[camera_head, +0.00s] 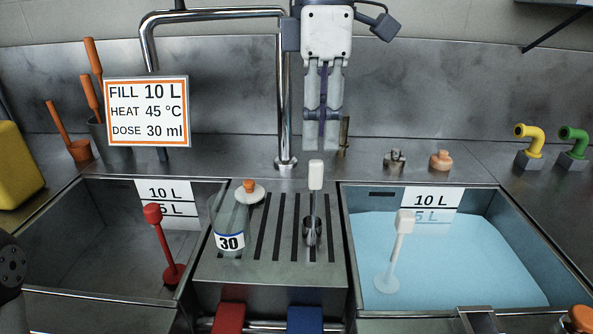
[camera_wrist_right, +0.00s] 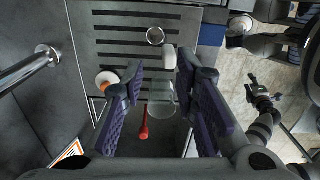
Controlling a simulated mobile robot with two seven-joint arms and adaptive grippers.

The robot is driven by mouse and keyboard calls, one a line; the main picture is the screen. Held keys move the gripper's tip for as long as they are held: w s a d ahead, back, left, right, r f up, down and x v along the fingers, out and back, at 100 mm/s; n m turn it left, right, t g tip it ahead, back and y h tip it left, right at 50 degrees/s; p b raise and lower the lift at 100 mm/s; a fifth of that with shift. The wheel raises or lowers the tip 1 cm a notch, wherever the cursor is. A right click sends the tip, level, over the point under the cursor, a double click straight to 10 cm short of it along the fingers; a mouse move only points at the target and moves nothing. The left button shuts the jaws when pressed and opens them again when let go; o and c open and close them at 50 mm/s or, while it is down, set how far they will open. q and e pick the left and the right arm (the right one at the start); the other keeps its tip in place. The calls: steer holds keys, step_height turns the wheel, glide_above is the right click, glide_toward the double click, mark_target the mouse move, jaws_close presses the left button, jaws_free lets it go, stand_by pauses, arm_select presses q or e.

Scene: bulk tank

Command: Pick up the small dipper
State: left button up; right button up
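The small dipper is a little metal cup (camera_head: 312,232) with an upright rod and a white grip (camera_head: 316,174), standing on the slotted drainboard (camera_head: 270,268). My right gripper (camera_head: 320,146) points down just above and behind the white grip. In the right wrist view its fingers (camera_wrist_right: 167,88) are apart, with nothing held. The white grip (camera_wrist_right: 169,57) and the cup's round rim (camera_wrist_right: 155,36) show beyond the fingertips, apart from them. My left arm shows at the left edge of the head view; what looks like my left gripper (camera_wrist_right: 263,95) is small and dark in the wrist view.
A red paddle (camera_head: 162,250) is in the left basin, a white one (camera_head: 396,250) in the right basin's blue liquid. A tall faucet (camera_head: 284,110) rises behind.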

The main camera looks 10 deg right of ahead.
mark_target(315, 187)
steer(key=f, duration=0.7)
steer(key=s+f, duration=0.1)
steer(key=f, duration=0.3)
steer(key=shift+s+a+f, duration=0.1)
steer(key=shift+a+f, duration=0.15)
steer(key=shift+a, duration=0.05)
jaws_close()
